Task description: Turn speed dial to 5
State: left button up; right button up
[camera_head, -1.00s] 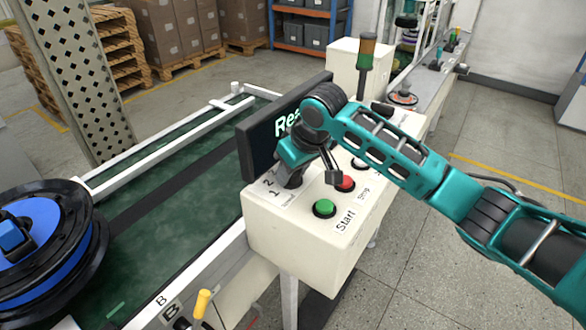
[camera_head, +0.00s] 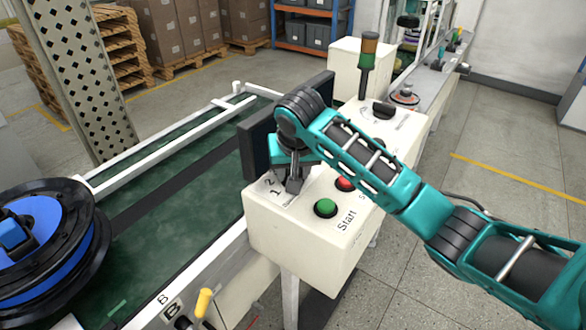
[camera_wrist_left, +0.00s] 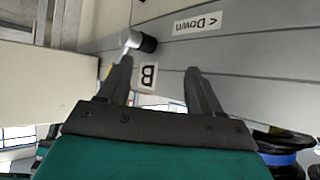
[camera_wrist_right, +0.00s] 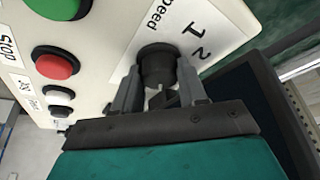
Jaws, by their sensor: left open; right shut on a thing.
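The speed dial is a dark round knob (camera_wrist_right: 157,65) on the cream control box (camera_head: 300,245), beside a white label (camera_wrist_right: 190,32) reading "Speed" with 1 and 2 showing. The rest of the scale is hidden or out of view. My right gripper (camera_wrist_right: 158,92) is shut on the dial, a finger on each side of it. In the head view my right gripper (camera_head: 294,180) covers the dial, so its pointer setting cannot be read.
The green Start button (camera_head: 325,208) and red button (camera_head: 343,184) sit right of the dial. A dark screen (camera_head: 252,150) stands behind it. A signal lamp (camera_head: 368,52) rises at the back.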

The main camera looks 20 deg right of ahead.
dwell(0.3)
jog(key=o, duration=0.8)
jog(key=shift+v, duration=6.5)
